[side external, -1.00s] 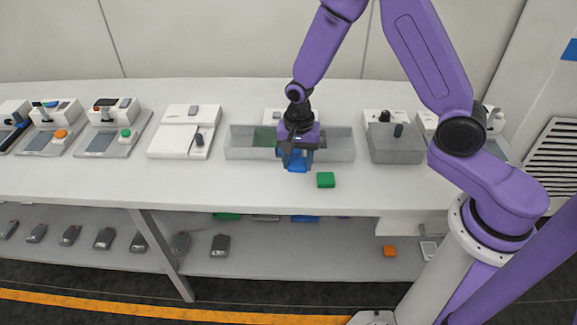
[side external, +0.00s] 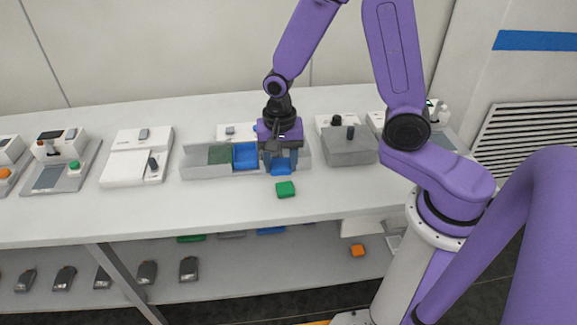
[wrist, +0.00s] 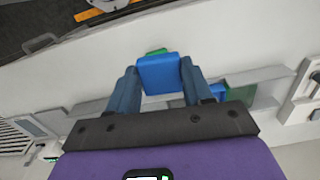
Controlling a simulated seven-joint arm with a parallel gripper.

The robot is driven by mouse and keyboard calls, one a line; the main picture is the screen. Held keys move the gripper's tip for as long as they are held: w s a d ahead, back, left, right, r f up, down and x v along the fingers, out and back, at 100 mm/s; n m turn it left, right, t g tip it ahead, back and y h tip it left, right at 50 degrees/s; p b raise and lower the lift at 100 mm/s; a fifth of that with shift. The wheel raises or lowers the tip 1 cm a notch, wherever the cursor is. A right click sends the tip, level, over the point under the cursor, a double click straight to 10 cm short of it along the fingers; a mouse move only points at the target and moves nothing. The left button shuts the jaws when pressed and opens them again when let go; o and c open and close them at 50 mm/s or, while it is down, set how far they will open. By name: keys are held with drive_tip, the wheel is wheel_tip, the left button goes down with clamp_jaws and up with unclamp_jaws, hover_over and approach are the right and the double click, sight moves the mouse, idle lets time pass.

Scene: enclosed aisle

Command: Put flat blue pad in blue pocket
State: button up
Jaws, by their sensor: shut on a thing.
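My gripper (side external: 281,160) is shut on the flat blue pad (side external: 281,169), which shows below its fingers at the front of the grey tray's right part. The wrist view shows the blue pad (wrist: 158,74) held between both fingers. The blue pocket (side external: 245,155) is a bright blue section in the grey tray (side external: 197,171), to the left of my gripper. It also shows partly in the wrist view (wrist: 217,93), beyond the finger on the right. The pad is outside the blue pocket; its exact height is hard to tell.
A green pocket (side external: 220,154) adjoins the blue one on its left. A green pad (side external: 285,189) lies on the table just in front of the held pad. A grey box with a black knob (side external: 350,146) stands right of the tray. The table's front strip is mostly clear.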

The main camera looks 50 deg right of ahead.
drive_tip(key=w+d, duration=0.3)
drive_tip(key=w, duration=0.7)
drive_tip(key=w+d, duration=0.4)
drive_tip(key=w, duration=0.5)
drive_tip(key=shift+n, duration=0.4)
drive_tip(key=shift+a+f, duration=0.1)
drive_tip(key=shift+f, duration=4.2)
drive_tip(key=o, duration=1.1)
wheel_tip(320, 180, up, 18)
drive_tip(key=shift+f, duration=0.25)
